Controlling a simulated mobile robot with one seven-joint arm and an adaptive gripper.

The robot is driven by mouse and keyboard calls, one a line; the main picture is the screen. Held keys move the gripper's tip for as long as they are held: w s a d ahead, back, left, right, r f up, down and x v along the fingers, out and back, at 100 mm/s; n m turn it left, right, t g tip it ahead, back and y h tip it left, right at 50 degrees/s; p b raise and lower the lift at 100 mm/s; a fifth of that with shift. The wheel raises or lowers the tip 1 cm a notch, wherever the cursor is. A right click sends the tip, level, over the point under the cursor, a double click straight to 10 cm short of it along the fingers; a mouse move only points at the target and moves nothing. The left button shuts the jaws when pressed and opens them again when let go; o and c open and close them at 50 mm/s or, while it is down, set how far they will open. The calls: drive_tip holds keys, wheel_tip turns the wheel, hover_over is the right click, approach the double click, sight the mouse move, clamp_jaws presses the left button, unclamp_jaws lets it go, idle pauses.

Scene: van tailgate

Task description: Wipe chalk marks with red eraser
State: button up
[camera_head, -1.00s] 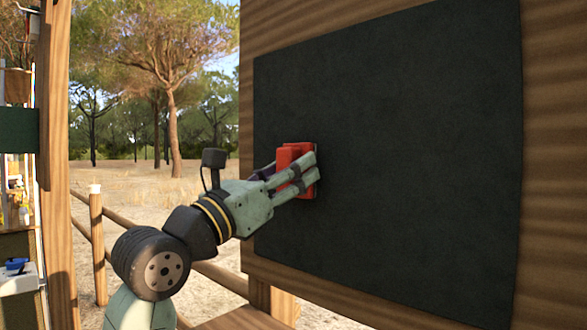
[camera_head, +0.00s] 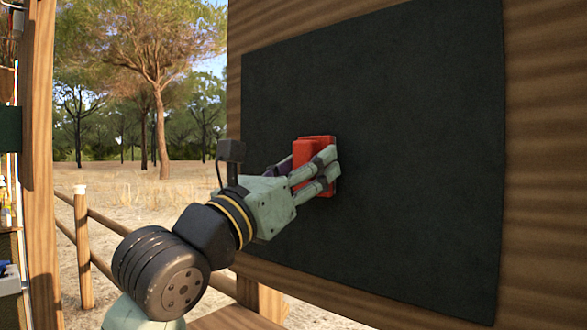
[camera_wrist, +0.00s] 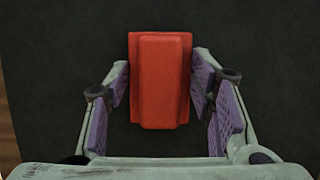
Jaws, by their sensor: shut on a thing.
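The red eraser (camera_head: 313,164) is against the black chalkboard (camera_head: 420,130), a little left of the board's middle in the head view. My gripper (camera_head: 314,172) is shut on the eraser's raised grip, with a finger on each side. In the wrist view the eraser (camera_wrist: 160,80) stands upright between the purple-padded fingers of my gripper (camera_wrist: 160,88), with the dark board behind it. No chalk marks show on the visible part of the board. The part of the board behind the eraser and my gripper is hidden.
A wooden panel (camera_head: 535,130) bears the board and frames it. A wooden post (camera_head: 40,180) stands at the left, with a shelf of goods beyond it. A wooden rail fence (camera_head: 82,245) and trees are outside. The space in front of the board's right side is clear.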

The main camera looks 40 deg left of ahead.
drive_tip(key=shift+s+d+f+b, duration=0.15)
drive_tip(key=shift+d+b, duration=0.25)
drive_tip(key=shift+d, duration=1.4)
drive_tip(key=shift+s+d+r+b, duration=0.15)
drive_tip(key=shift+d+b, duration=0.3)
drive_tip(key=shift+d, duration=1.35)
drive_tip(key=shift+s+d+f+b, duration=0.15)
drive_tip(key=shift+d+b, duration=0.25)
drive_tip(key=shift+d, duration=1.4)
drive_tip(key=w+a+p, duration=0.1)
drive_tip(key=a+p, duration=0.1)
drive_tip(key=a, duration=1.4)
drive_tip(key=shift+w+a+p, duration=0.25)
drive_tip(key=shift+a+p, duration=0.1)
drive_tip(key=shift+a, duration=0.05)
drive_tip(key=s, duration=0.6)
drive_tip(key=shift+a, duration=0.25)
drive_tip(key=shift+s, duration=0.1)
drive_tip(key=shift+s+a, duration=0.1)
drive_tip(key=shift+s, duration=1.3)
